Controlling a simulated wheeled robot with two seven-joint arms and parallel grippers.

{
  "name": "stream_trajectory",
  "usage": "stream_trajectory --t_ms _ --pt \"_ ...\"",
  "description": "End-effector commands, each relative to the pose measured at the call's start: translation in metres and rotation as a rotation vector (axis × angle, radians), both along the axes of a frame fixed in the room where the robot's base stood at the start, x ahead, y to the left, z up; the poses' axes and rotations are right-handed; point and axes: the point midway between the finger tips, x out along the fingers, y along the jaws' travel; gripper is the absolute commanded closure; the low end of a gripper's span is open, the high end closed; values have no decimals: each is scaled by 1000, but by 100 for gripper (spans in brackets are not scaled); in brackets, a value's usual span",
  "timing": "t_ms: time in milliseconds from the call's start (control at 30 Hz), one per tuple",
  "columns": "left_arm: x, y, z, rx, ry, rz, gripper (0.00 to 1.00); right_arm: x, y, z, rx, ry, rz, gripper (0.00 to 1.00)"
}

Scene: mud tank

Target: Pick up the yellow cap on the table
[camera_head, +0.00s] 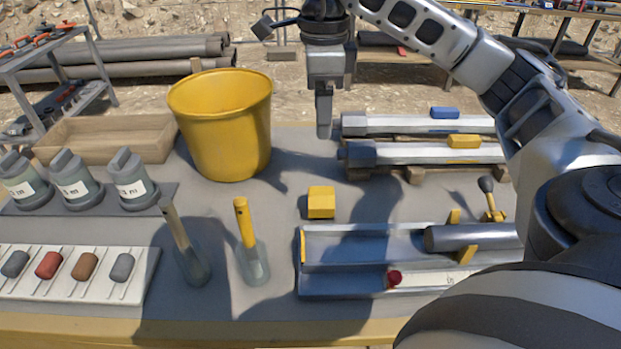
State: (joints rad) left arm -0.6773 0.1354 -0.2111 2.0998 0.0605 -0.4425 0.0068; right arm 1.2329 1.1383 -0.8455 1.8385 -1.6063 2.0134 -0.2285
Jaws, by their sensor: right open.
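The yellow cap (321,203) is a small block-like piece on the grey table top (375,205), between the yellow bucket (222,125) and the trough with a cylinder. My right gripper (324,128) is above and behind the cap in the picture, pointing down and apart from it. Its fingers are seen nearly edge-on, open, with nothing visible between them. My left gripper is not in view.
Two metal tubes (420,154) lie at back right, with a blue piece (444,112) and another yellow piece (463,141) on them. The metal trough (345,283) lies in front of the cap. A wooden tray (110,140) is at back left.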

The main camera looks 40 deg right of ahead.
Motion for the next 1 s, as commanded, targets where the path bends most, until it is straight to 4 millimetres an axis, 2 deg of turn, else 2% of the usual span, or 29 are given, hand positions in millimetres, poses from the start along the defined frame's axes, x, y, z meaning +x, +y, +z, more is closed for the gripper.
stream_trajectory --t_ms 33,67,333,433,700,800,1000 --pt "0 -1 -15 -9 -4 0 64 0 0 -20 1 -2 -1 35" --pt "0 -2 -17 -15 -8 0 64 0 0 -25 2 -2 0 35" --pt "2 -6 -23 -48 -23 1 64 0 2 -54 6 0 2 35" --pt "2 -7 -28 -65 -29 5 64 -1 2 -75 7 3 2 35" --pt "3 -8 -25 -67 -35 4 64 -1 2 -125 6 2 1 35" --pt "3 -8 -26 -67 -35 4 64 0 2 -137 6 0 2 35" --pt "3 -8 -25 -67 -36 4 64 1 4 -149 7 -1 3 35"
